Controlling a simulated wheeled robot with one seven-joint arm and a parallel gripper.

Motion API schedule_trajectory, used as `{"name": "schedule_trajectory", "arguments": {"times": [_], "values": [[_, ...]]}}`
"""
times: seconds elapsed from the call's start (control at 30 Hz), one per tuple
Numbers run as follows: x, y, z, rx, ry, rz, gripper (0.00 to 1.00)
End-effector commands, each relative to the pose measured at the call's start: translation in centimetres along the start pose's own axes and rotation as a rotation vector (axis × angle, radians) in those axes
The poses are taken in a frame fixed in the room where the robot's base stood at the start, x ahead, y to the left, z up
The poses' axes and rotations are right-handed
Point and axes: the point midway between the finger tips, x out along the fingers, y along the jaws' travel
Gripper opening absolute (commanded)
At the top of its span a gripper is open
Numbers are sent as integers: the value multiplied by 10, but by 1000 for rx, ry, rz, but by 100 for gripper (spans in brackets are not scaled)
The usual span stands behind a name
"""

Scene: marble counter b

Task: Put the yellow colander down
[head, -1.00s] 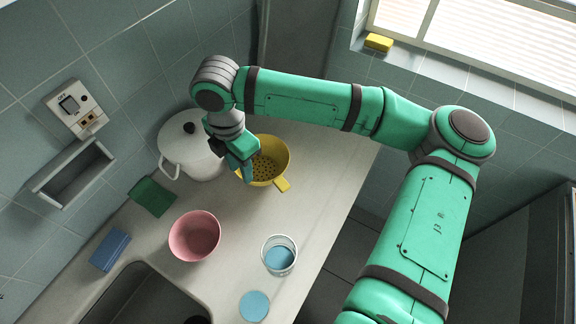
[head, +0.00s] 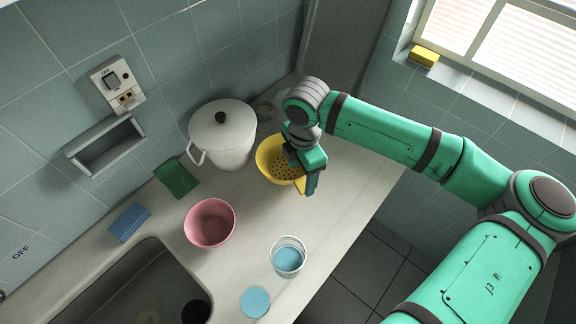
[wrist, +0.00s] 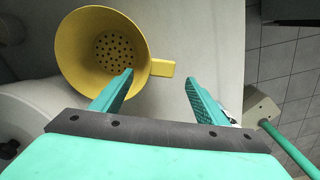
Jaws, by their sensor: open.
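The yellow colander (head: 268,158) stands upright on the counter, to the right of the white lidded pot. My gripper (head: 311,186) is open over the colander's right side in the head view and hides part of it and most of its handle. In the wrist view the colander (wrist: 88,62) is at the upper left, with its short handle (wrist: 162,68) pointing right.
The white pot (head: 223,138) stands close on the left. A pink bowl (head: 210,224), a glass with blue contents (head: 289,257), a blue disc (head: 255,301), a green cloth (head: 176,179) and a blue sponge (head: 129,222) are nearer the sink (head: 130,285). The counter's right edge is close.

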Motion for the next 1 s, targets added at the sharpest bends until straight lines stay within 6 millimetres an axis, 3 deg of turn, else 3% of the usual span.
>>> {"name": "schedule_trajectory", "arguments": {"times": [0.4,0.67,0.7,0.77,0.9,1.0], "values": [[48,2,4,-3,0,-2,67],[51,0,8,6,0,0,67],[51,0,8,7,0,0,65],[51,-1,9,8,0,0,51],[51,-1,10,9,0,0,17],[51,-1,9,8,0,0,10]]}}
